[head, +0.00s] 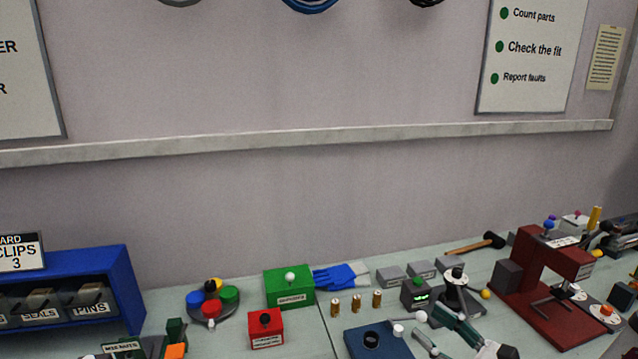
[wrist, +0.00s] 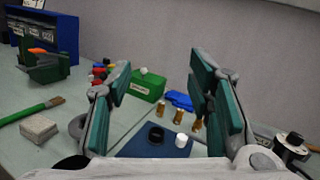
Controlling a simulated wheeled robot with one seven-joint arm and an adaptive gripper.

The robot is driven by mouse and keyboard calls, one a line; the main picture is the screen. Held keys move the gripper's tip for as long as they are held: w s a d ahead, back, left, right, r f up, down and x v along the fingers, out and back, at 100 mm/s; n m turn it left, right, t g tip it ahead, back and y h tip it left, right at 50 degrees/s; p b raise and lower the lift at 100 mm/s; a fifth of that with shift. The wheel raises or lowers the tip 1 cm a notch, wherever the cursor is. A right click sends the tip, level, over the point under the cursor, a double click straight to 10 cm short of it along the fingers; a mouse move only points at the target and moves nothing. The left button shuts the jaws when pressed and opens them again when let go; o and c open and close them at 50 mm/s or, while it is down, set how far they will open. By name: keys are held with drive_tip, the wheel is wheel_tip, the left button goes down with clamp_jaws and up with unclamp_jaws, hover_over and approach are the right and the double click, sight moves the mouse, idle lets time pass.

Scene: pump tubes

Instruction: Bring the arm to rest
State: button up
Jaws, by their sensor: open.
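My gripper (wrist: 162,78) shows its two teal-padded fingers spread wide in the wrist view, with nothing between them. In the head view my gripper (head: 430,326) is low at the right of centre, above the bench and beside the blue block (head: 366,343). In the wrist view the blue block (wrist: 148,142) lies beyond and below the gap between the fingers. A black ring (wrist: 156,134) and a white cap (wrist: 181,141) show on it. Most of my arm is out of the head view.
Several brass tubes (head: 356,303) stand behind the blue block. A green box (head: 289,287) and a red box (head: 266,328) stand to the left. A dark red press (head: 548,285) stands at the right. A blue bin rack (head: 122,285) is at the far left.

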drive_tip(key=s+a+r+n+g+h, duration=0.1)
drive_tip(key=s+a+r+n+g, duration=0.6)
drive_tip(key=s+a+n+g, duration=0.75)
drive_tip(key=s+d+r+n+t+h+b, duration=0.1)
drive_tip(key=s+d+r+n+t+h, duration=0.2)
drive_tip(key=d+r+n+h, duration=0.8)
drive_tip(key=shift+s+d+r+t+h, duration=0.2)
drive_tip(key=shift+t+h, duration=0.1)
drive_tip(key=shift+t, duration=0.75)
idle(0.6)
